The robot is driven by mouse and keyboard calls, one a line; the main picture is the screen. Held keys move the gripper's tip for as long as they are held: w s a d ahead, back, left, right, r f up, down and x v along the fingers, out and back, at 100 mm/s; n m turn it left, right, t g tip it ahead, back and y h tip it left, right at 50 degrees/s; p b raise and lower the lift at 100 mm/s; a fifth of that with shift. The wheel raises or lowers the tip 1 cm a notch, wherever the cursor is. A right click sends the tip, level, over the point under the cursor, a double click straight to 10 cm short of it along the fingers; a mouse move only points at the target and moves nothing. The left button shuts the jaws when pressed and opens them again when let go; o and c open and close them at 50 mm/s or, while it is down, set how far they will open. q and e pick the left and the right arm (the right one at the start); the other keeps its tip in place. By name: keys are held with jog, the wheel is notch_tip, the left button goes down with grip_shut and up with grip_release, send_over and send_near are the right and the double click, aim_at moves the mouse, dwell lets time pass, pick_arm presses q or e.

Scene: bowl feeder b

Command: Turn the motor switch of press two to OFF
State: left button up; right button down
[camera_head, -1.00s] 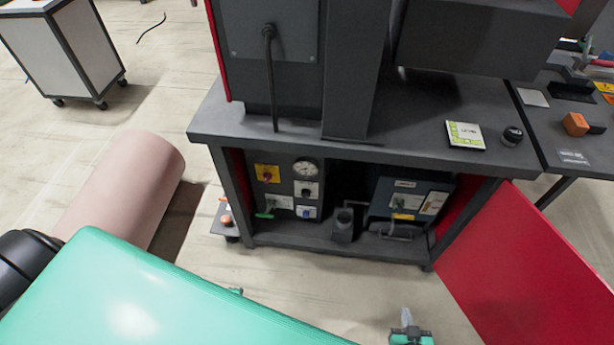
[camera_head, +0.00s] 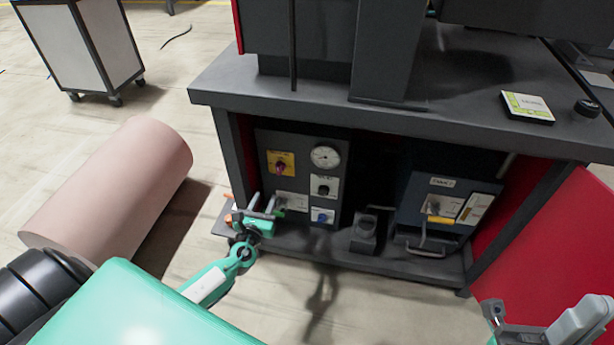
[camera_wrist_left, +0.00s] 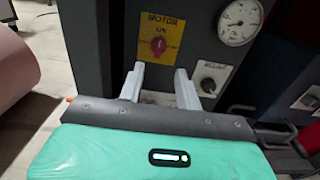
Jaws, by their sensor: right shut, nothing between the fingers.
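The motor switch (camera_wrist_left: 160,47) is a red-magenta knob on a yellow plate marked MOTOR, with ON above it. Its handle looks upright, towards ON. In the head view the switch (camera_head: 281,168) sits at the upper left of the dark panel under the bench. My left gripper (camera_wrist_left: 161,78) is open and empty. Its two grey fingers are just below the yellow plate, apart from the knob. In the head view the left gripper (camera_head: 263,203) is in front of the panel's lower left. My right gripper (camera_head: 495,311) is shut and empty at the lower right, partly cut off.
A gauge (camera_wrist_left: 240,21) and another knob (camera_wrist_left: 208,85) sit right of the switch. A dark box (camera_head: 447,205) stands on the lower shelf. An open red door (camera_head: 560,240) is at right. A pink cylinder (camera_head: 115,195) lies at left. The floor before the bench is free.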

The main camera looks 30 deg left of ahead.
aim_at(278, 168)
pick_arm(q)
jog(key=b+x, duration=0.2)
jog(key=x, duration=1.1)
jog(key=shift+w+r, duration=0.1)
jog(key=shift+w, duration=0.3)
jog(key=c, duration=0.6)
